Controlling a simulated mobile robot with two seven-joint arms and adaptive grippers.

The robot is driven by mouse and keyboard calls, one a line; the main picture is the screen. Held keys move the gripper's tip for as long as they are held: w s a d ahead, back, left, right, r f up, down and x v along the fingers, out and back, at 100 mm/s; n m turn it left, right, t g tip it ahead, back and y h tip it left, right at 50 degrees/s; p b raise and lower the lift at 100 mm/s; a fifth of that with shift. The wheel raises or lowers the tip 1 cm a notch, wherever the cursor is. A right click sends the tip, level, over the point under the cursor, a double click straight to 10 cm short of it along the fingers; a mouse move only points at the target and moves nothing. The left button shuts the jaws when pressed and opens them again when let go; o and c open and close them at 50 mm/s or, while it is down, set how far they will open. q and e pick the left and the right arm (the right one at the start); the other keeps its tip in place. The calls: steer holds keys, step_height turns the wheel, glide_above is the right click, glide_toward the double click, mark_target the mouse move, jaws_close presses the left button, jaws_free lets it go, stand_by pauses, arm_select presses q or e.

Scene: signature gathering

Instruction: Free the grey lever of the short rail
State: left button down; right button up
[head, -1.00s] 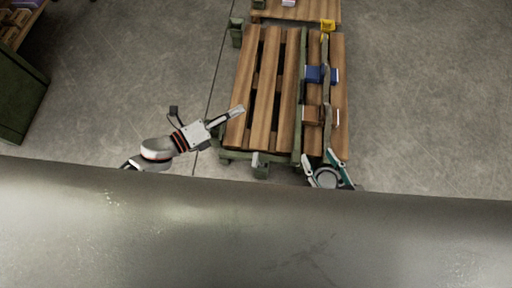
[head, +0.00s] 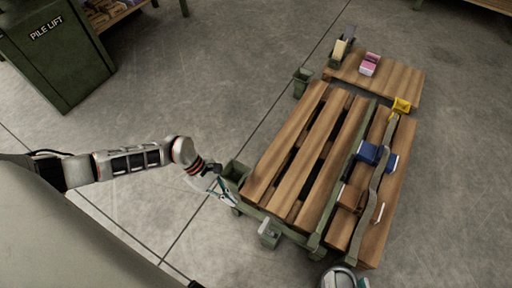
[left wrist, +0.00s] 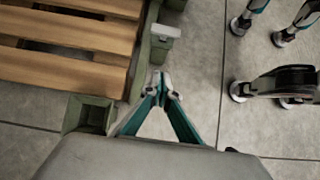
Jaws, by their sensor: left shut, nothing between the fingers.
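The grey lever (head: 270,230) sits on a dark green bracket at the front short rail (head: 285,226) of the slatted wooden pallet stand. In the left wrist view the lever (left wrist: 166,31) shows as a pale grey block beyond the fingertips, apart from them. My left gripper (head: 224,190) is beside the stand's near left corner post (head: 237,172); its teal fingers (left wrist: 161,86) meet at the tips, shut and empty. My right gripper (head: 342,278) shows only partly at the bottom edge of the head view; its fingertips cannot be made out.
A strap (head: 378,180) with a blue block (head: 377,155) and a yellow piece (head: 402,105) runs along the stand's right side. A smaller wooden platform (head: 395,78) with a pink item (head: 370,64) is behind. A green cabinet (head: 60,55) stands back left. Floor left of the stand is clear.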

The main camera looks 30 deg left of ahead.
mark_target(269, 230)
arm_select(q)
steer(key=d+f+b, duration=0.2)
steer(key=d+f, duration=0.4)
steer(key=d, duration=0.4)
steer(key=shift+s, duration=0.15)
arm_select(e)
steer(key=a+m, duration=0.2)
steer(key=s, duration=0.1)
steer(key=shift+a+f+m+y, duration=0.3)
steer(key=shift+a+f+m, duration=0.05)
steer(key=shift+a+m, duration=0.05)
steer(key=shift+d, duration=0.1)
